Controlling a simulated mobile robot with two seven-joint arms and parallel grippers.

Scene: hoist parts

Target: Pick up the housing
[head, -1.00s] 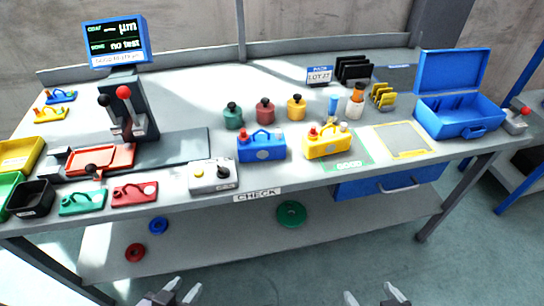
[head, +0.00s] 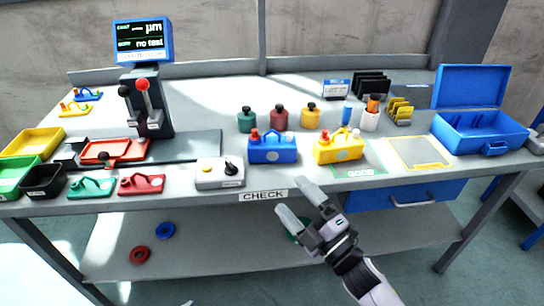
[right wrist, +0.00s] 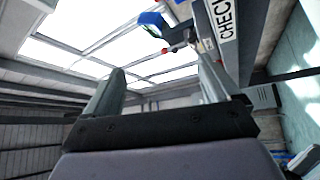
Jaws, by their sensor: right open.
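Several block-shaped and flat parts with handles are on the bench, and I cannot tell for sure which one is the housing. A blue block part (head: 272,151) with a handle stands upright at the bench's middle. A yellow block part (head: 338,148) stands just right of it, by the GOOD mat. My right gripper (head: 298,202) is open and empty in front of the bench's front edge, below the CHECK label. Its two fingers also show apart in the right wrist view (right wrist: 160,75). Only a tiny tip of my left gripper (head: 186,303) shows at the bottom edge.
The bench front edge with the CHECK label (head: 263,196) lies close to my right gripper. A grey control box (head: 219,173), green (head: 92,187) and red (head: 141,184) flat parts stand along the front. A gauge stand (head: 146,108) is behind. A blue case (head: 482,130) stands open at right.

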